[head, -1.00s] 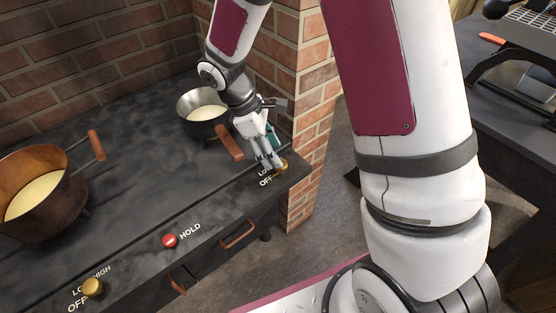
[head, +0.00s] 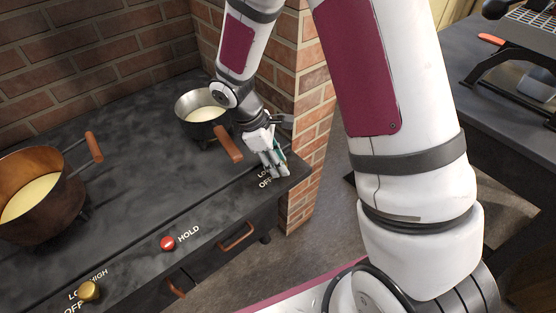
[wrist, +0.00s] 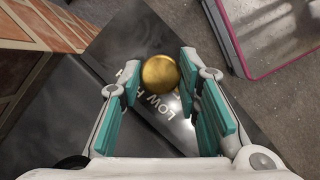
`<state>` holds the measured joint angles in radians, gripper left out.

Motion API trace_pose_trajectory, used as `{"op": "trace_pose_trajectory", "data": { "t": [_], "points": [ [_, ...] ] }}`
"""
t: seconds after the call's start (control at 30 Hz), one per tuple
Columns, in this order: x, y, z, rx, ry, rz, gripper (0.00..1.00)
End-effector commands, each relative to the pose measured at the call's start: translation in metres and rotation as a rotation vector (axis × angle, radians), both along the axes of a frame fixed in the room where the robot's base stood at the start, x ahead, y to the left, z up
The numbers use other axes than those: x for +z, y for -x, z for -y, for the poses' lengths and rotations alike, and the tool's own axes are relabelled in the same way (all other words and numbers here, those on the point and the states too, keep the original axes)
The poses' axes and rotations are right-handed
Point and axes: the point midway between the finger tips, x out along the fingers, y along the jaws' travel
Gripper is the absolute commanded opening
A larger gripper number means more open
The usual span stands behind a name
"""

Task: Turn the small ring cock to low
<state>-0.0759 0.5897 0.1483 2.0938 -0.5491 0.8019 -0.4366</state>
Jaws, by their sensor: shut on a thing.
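The small ring cock (wrist: 160,72) is a round brass knob on the front strip at the stove's right end. In the wrist view it sits between the teal-padded fingers of my gripper (wrist: 159,68), which are shut on it near their tips. The word LOW and part of another label show beside it. In the head view my gripper (head: 276,166) points down over that corner and hides the knob. The OFF label shows just in front of it. The knob's pointer cannot be made out.
A small pan (head: 202,119) with pale liquid stands behind my gripper, its wooden handle close by. A copper pot (head: 60,208) stands at the left. A red HOLD button (head: 167,243) and another brass knob (head: 89,291) line the front. A brick pillar (head: 312,130) rises close on the right.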

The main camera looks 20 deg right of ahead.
Motion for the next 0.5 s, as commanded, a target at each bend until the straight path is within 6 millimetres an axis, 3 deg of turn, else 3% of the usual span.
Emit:
{"op": "trace_pose_trajectory", "data": {
  "t": [0.27, 0.5],
  "points": [
    [0.0002, -0.0006, 0.0001, -0.043, -0.001, 0.0, 0.03],
    [0.0008, -0.0013, 0.0004, -0.19, -0.001, 0.0, 0.03]
  ]
}}
